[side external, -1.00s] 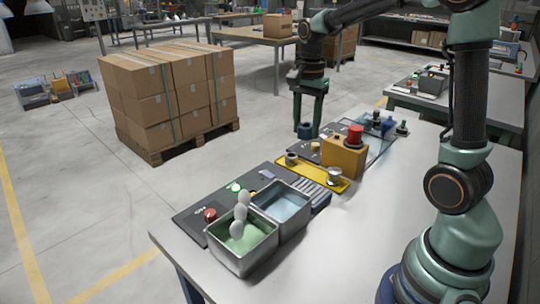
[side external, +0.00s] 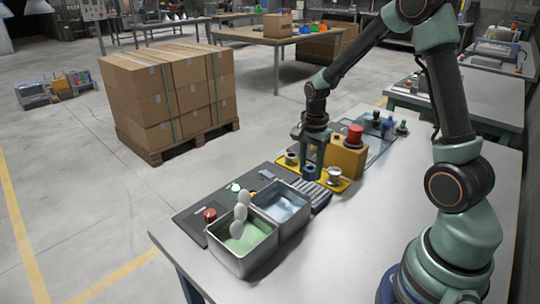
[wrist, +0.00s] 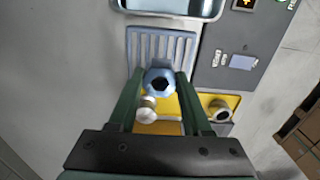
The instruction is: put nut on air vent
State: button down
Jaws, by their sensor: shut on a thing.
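The blue nut (wrist: 159,82) is between the two green fingers of my gripper (wrist: 159,86) in the wrist view. My gripper (side external: 312,174) is shut on it, and the nut also shows in the side view (side external: 312,172). The air vent (wrist: 160,48) is a grey-blue slatted panel just ahead of the nut in the wrist view. In the side view the air vent (side external: 314,196) lies between the yellow tray and the metal bins. The nut is held up above the area where the tray meets the vent, overlapping the vent's near edge in the wrist view.
The yellow tray (side external: 341,186) holds a silver spool-like part (side external: 333,175) and a round metal part (side external: 292,158). An ochre box with a red button (side external: 345,157) stands close behind. Two metal bins (side external: 243,254) (side external: 283,222) stand at the near end.

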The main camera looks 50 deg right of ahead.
aim_at(309, 180)
jog(key=shift+f, duration=2.05)
jog(key=shift+f, duration=0.1)
jog(key=shift+c, duration=1.7)
grip_release()
